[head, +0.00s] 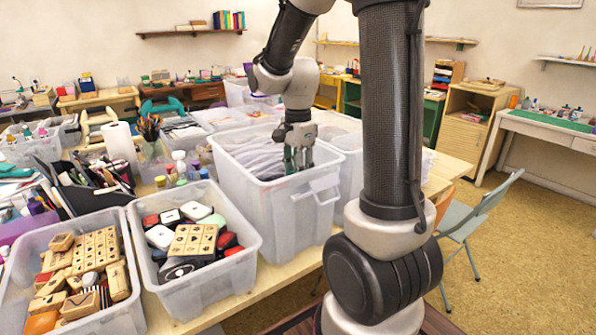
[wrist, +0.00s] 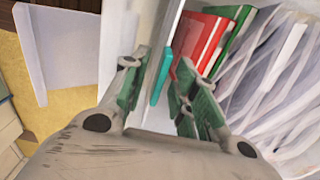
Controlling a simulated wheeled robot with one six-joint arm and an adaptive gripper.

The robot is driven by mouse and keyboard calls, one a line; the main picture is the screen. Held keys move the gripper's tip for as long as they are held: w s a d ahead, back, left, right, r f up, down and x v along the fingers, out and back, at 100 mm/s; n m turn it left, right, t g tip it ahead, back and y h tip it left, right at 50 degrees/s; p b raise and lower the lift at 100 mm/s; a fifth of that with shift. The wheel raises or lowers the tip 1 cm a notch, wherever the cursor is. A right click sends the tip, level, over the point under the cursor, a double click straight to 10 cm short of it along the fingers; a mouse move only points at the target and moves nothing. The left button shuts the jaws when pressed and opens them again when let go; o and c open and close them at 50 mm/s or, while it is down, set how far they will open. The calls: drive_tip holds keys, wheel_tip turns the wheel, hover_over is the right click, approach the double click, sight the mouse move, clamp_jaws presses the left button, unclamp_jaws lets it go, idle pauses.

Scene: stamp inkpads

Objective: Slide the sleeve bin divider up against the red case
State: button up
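In the wrist view the red case (wrist: 199,40) stands upright inside the bin, with a green case (wrist: 233,38) against its right side. A narrow teal upright piece (wrist: 161,76), perhaps the divider, stands left of the red case with a small gap. My gripper (wrist: 162,68) is open; its fingers stand apart on either side of the teal piece, the right one in front of the red case. In the head view my gripper (head: 298,158) points down into the right end of the sleeve bin (head: 262,212). The cases and teal piece cannot be made out there.
Pale sleeves (wrist: 275,85) fill the bin right of the cases. The bin's white wall (wrist: 170,22) runs close beside my fingers. Bins of wooden stamps (head: 70,285) and inkpads (head: 195,240) stand at the front left. A folding chair (head: 470,220) stands right of the table.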

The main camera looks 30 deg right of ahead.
clamp_jaws()
drive_tip(key=shift+w, duration=0.1)
drive_tip(key=w, duration=0.6)
drive_tip(key=shift+w+a, duration=0.1)
unclamp_jaws()
